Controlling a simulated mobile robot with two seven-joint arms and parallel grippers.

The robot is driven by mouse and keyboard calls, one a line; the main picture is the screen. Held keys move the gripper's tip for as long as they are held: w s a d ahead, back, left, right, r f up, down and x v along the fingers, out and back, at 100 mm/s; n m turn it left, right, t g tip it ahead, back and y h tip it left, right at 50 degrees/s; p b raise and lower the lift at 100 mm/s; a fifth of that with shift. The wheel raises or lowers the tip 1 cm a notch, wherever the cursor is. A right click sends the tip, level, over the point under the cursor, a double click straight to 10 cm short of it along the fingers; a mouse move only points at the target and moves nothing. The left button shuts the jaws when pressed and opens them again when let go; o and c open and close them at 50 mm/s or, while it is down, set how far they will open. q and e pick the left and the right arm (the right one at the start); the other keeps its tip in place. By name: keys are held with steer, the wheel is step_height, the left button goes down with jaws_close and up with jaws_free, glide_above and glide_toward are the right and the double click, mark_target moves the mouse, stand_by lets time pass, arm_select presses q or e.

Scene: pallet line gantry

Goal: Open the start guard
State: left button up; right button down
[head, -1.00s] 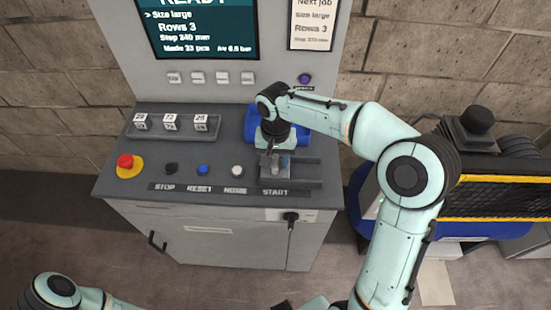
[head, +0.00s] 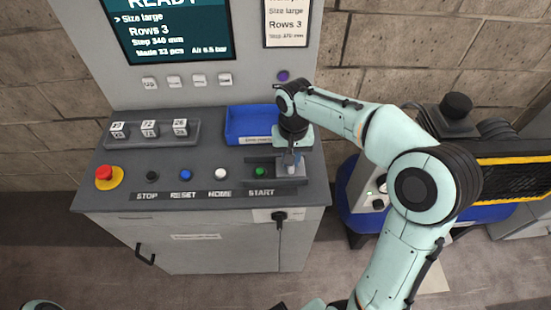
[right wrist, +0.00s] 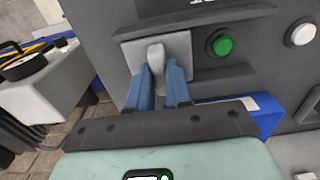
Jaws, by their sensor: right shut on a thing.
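The start guard is a light grey sliding plate with a raised knob (right wrist: 157,57), set between two dark rails on the console. In the head view the guard (head: 297,171) sits at the right part of its rails. The green START button (head: 260,171) shows uncovered to its left; it also shows bare in the right wrist view (right wrist: 222,45). My right gripper (right wrist: 161,80) is shut on the knob, with a blue finger on either side. In the head view the right gripper (head: 291,161) partly hides the guard. My left gripper is out of view.
Black, blue and white buttons and a red emergency stop (head: 104,172) line the console (head: 230,203) front. A blue tray (head: 245,120) and a rack of white cubes (head: 150,132) stand behind them. The READY screen (head: 170,30) is above.

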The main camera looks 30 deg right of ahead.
steer(key=c, duration=1)
jaws_free()
steer(key=shift+c, duration=0.2)
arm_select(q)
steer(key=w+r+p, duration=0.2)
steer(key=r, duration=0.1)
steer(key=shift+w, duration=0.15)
arm_select(e)
step_height(320, 180, up, 13)
steer(key=shift+r, duration=0.2)
